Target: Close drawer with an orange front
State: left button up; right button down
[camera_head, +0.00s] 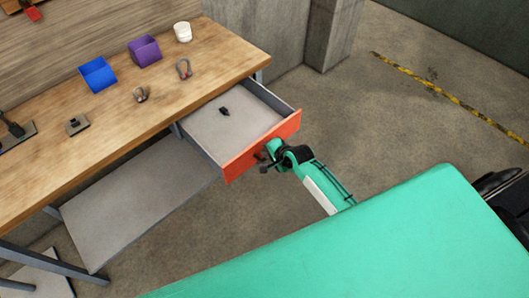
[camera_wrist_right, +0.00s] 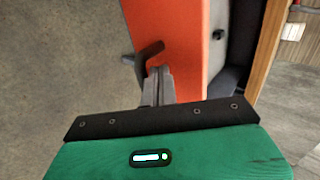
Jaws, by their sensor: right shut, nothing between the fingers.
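The drawer with an orange front (camera_head: 270,148) is pulled out from under the wooden workbench. Its grey inside (camera_head: 215,128) shows, with a small dark object (camera_head: 224,111) lying in it. My right gripper (camera_head: 265,163) is at the outer face of the orange front, close to its dark handle. In the right wrist view the orange front (camera_wrist_right: 185,25) stands just past my shut fingers (camera_wrist_right: 158,78), and the dark handle (camera_wrist_right: 149,50) is beside the fingertips. I cannot tell whether they touch. Nothing shows between the fingers. My left gripper is not in view.
On the workbench (camera_head: 110,130) stand a blue bin (camera_head: 98,75), a purple bin (camera_head: 145,51) and a white cup (camera_head: 182,32), with several small tools. A grey lower shelf (camera_head: 140,200) is below. The floor (camera_head: 400,120) right of the drawer is clear.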

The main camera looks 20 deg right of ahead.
jog(key=shift+w+a+f, duration=0.15)
jog(key=shift+w+f, duration=0.25)
jog(key=shift+w, duration=0.1)
